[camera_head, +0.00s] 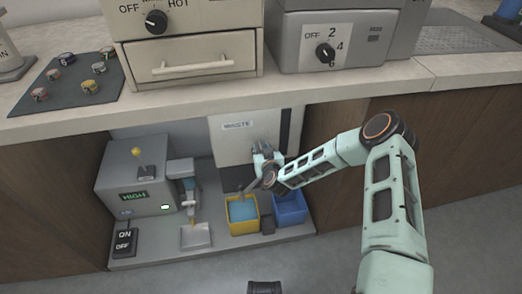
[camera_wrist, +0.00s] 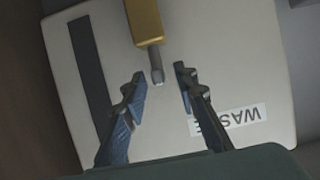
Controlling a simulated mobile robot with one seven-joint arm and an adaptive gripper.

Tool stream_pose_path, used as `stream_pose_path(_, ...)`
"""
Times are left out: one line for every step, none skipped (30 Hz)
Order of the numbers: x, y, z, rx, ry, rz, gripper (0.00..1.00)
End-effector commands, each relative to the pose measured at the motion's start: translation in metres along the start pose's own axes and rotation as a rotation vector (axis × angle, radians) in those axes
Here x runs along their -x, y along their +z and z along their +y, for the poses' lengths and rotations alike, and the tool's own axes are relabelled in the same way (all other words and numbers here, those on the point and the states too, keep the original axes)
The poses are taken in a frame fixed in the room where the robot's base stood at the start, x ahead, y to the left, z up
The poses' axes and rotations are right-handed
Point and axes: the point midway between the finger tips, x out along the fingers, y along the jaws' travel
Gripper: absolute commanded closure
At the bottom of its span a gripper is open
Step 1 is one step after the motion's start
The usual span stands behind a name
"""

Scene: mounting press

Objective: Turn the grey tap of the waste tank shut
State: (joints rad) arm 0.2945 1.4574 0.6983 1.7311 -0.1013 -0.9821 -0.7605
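The waste tank (camera_head: 229,148) is a pale box under the counter with a "WASTE" label; its front face fills much of the wrist view (camera_wrist: 100,30). The tap shows in the wrist view as a yellow-brown block (camera_wrist: 145,22) with a short grey lever (camera_wrist: 156,64) sticking out of it. My gripper (camera_wrist: 159,76) is open, with one finger on each side of the lever's end. A gap shows on both sides, and I cannot tell the depth between them. In the head view my gripper (camera_head: 261,158) is in front of the tank and hides the tap.
Below the tank stand a yellow bin (camera_head: 243,228) with blue contents and a blue bin (camera_head: 290,208). A grey machine (camera_head: 125,180) with a "HIGH" display stands to the left, with an ON/OFF switch (camera_head: 125,240). The counter edge (camera_head: 200,101) overhangs the space.

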Motion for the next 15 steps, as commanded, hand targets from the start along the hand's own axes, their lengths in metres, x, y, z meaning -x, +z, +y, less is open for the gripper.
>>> stream_pose_path(-0.0017, 0.0003, -0.0002, 0.000, 0.000, 0.000, 0.73)
stream_pose_path(-0.0020, 0.0002, -0.0003, 0.000, 0.000, 0.000, 0.73)
stream_pose_path(-0.0022, 0.0000, -0.0004, 0.000, -0.001, 0.000, 0.73)
stream_pose_path(-0.0022, -0.0001, -0.0004, 0.000, -0.001, -0.001, 0.73)
stream_pose_path(-0.0022, -0.0001, -0.0005, 0.000, -0.001, -0.001, 0.73)
stream_pose_path(-0.0021, -0.0002, -0.0005, 0.000, -0.001, -0.001, 0.73)
stream_pose_path(-0.0020, -0.0002, -0.0005, 0.000, -0.001, -0.001, 0.73)
stream_pose_path(-0.0020, -0.0001, -0.0005, 0.000, -0.001, -0.001, 0.73)
stream_pose_path(-0.0020, -0.0001, -0.0005, 0.000, -0.001, -0.001, 0.74)
stream_pose_path(-0.0019, -0.0001, -0.0005, 0.000, -0.001, -0.001, 0.77)
stream_pose_path(-0.0019, -0.0001, -0.0005, 0.000, -0.001, -0.001, 0.81)
stream_pose_path(-0.0019, -0.0001, -0.0005, 0.000, -0.001, -0.001, 0.85)
stream_pose_path(-0.0019, -0.0001, -0.0005, 0.000, -0.001, -0.001, 0.88)
stream_pose_path(-0.0019, 0.0000, -0.0005, -0.001, -0.001, -0.001, 0.92)
stream_pose_path(-0.0019, 0.0000, -0.0005, -0.001, -0.001, -0.001, 0.96)
